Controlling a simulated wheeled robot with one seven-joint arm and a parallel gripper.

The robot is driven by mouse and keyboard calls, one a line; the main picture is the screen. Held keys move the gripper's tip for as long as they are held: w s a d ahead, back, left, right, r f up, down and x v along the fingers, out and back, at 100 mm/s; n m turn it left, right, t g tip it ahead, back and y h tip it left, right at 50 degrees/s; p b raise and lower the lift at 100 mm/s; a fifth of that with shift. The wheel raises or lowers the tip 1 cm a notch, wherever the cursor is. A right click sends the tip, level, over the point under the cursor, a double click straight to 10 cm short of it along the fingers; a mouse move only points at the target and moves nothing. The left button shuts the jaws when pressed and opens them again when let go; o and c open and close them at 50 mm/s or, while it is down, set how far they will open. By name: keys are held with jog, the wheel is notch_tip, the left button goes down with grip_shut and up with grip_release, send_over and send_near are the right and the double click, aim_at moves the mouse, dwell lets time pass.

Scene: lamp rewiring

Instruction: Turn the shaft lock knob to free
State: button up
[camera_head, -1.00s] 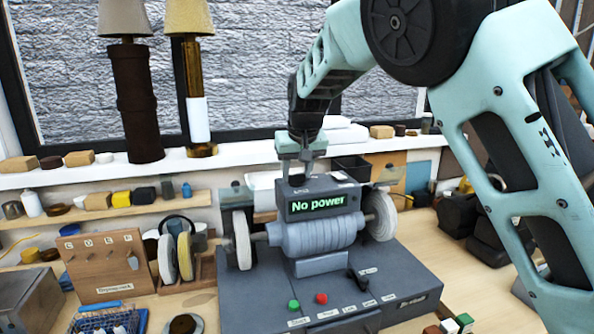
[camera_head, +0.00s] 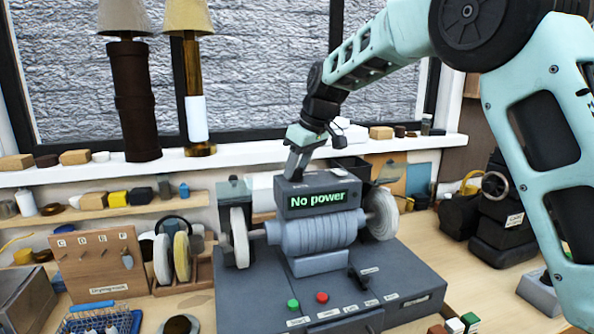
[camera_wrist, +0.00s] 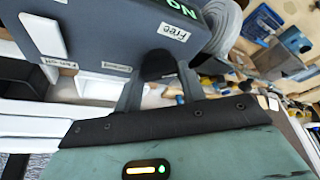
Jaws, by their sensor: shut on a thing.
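The grinding machine's dark shaft lock knob (camera_wrist: 158,65) shows in the wrist view between the two fingers of my gripper (camera_wrist: 159,80), which is shut on it. A white label reading "Free" (camera_wrist: 173,31) is just beyond the knob. A second white label (camera_wrist: 117,67), too blurred to read surely, is to its left. In the head view my gripper (camera_head: 292,172) reaches down at a tilt behind the "No power" display box (camera_head: 317,199), which hides the knob.
White grinding wheels (camera_head: 382,214) flank the motor. The red button (camera_head: 322,297) and green button (camera_head: 293,305) are on the grey machine base (camera_head: 250,290). A wooden key rack (camera_head: 98,262) stands at the left. Two lamps and a window are behind.

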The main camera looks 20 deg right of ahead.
jog(key=n, duration=0.2)
jog(key=n+g+y+p, duration=0.1)
jog(key=n, duration=0.2)
jog(key=shift+w+d+r+n+g, duration=0.15)
jog(key=shift+w+d+n+g, duration=0.05)
jog(key=shift+n+g, duration=0.1)
jog(key=n+g+p, duration=0.1)
jog(key=n, duration=0.1)
jog(key=n+p, duration=0.1)
jog(key=n, duration=0.2)
jog(key=shift+w+g+y+p, duration=0.1)
jog(key=shift+g+y+p, duration=0.25)
jog(key=shift+g+y, duration=0.05)
jog(key=o, duration=1)
jog(key=v, duration=1.7)
jog(key=shift+w+r, duration=0.15)
